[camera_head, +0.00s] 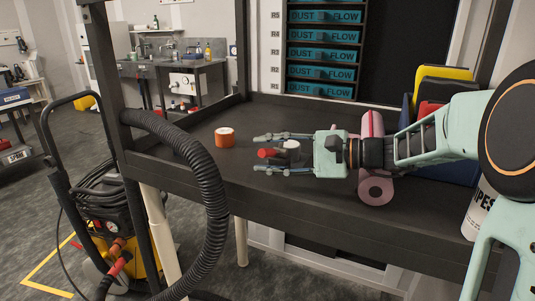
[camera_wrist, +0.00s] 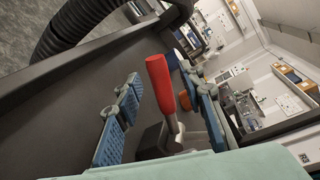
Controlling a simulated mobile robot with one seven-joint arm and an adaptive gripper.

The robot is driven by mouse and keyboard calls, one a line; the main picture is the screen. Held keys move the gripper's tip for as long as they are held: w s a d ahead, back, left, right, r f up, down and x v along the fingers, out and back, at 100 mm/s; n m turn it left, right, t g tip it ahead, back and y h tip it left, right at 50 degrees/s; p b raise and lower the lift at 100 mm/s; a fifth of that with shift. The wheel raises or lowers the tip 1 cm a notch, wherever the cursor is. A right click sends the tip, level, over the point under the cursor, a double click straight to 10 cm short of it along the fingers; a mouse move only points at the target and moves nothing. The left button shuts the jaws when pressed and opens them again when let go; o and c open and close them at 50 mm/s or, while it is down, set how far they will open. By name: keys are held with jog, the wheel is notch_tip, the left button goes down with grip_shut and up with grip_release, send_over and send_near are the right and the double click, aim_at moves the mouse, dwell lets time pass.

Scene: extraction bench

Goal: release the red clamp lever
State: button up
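The red clamp lever (camera_head: 268,153) sits on the dark bench, between the two fingers of my gripper (camera_head: 260,153). My gripper reaches in from the right and is open, one finger on each side of the lever. In the wrist view the red handle (camera_wrist: 159,84) stands up between the blue-padded fingers, with visible gaps on both sides. Its metal shank (camera_wrist: 176,136) runs down to a dark base (camera_wrist: 151,139). The lower part of the clamp is partly hidden by my gripper.
An orange jar with a white top (camera_head: 225,138) stands left of my gripper. A thick black hose (camera_head: 205,170) arches over the bench's left edge. A pink roll (camera_head: 375,188) and coloured bins (camera_head: 440,75) are at the right. Bench around the jar is clear.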

jog(key=shift+r, duration=0.1)
notch_tip(320, 180, up, 10)
jog(key=shift+f, duration=0.1)
dwell(0.3)
